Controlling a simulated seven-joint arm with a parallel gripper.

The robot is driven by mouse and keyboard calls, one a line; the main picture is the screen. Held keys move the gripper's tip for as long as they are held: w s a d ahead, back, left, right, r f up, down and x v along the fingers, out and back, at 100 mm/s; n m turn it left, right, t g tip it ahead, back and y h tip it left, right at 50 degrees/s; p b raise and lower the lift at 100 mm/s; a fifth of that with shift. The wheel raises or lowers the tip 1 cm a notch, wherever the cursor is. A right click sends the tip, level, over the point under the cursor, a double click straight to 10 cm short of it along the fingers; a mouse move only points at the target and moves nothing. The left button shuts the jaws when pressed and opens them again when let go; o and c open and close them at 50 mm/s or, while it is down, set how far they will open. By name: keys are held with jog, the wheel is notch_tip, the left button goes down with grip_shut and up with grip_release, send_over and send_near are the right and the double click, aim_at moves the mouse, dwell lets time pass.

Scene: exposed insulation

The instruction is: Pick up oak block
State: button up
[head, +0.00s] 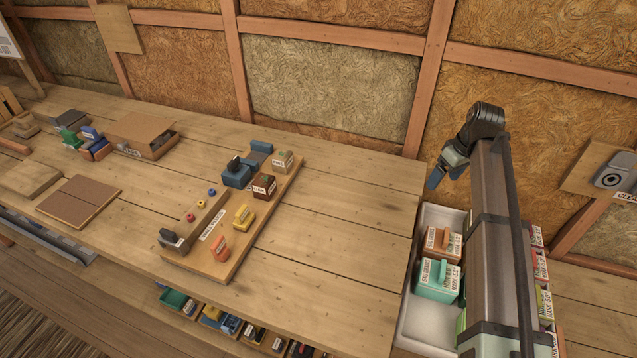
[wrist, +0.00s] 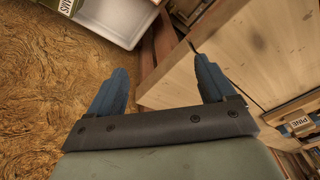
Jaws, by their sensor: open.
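My gripper (head: 443,176) is open and empty, raised past the table's right end, above the back of a white tray. Its two blue fingers are spread apart in the wrist view (wrist: 159,66), with nothing between them. I cannot tell which block is the oak one, as most labels are too small to read. Candidates on the wooden board (head: 205,265) are a beige block (head: 283,162), a dark brown block (head: 264,186), a yellow block (head: 243,217) and an orange block (head: 219,248). A brown block (head: 443,242) and a teal block (head: 438,280) sit in the tray.
The white tray (head: 430,330) stands right of the table (head: 345,230); its corner shows in the wrist view (wrist: 118,22). A block labelled PINE (wrist: 299,124) is at right there. The table's right part is clear.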

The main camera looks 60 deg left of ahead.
jog(key=s+a+r+n, duration=0.1)
jog(key=s+a+r, duration=0.1)
jog(key=s+a, duration=0.35)
jog(key=s+a+r+n+h, duration=0.1)
jog(key=s+a+r+n, duration=0.15)
jog(key=s, duration=0.55)
jog(key=s+a+r+n, duration=0.1)
jog(key=s+a+r, duration=0.1)
jog(key=s+a, duration=0.35)
notch_tip(320, 180, up, 8)
jog(key=n+t+h, duration=0.1)
jog(key=n, duration=0.3)
send_over(264, 180)
notch_tip(264, 180, down, 8)
jog(key=shift+d+r, duration=0.1)
jog(key=shift+d, duration=0.05)
jog(key=shift+s+a+f, duration=0.1)
jog(key=shift+f, duration=1.5)
jog(key=shift+a+f, duration=0.1)
jog(key=shift+f, duration=1.45)
jog(key=c, duration=1.1)
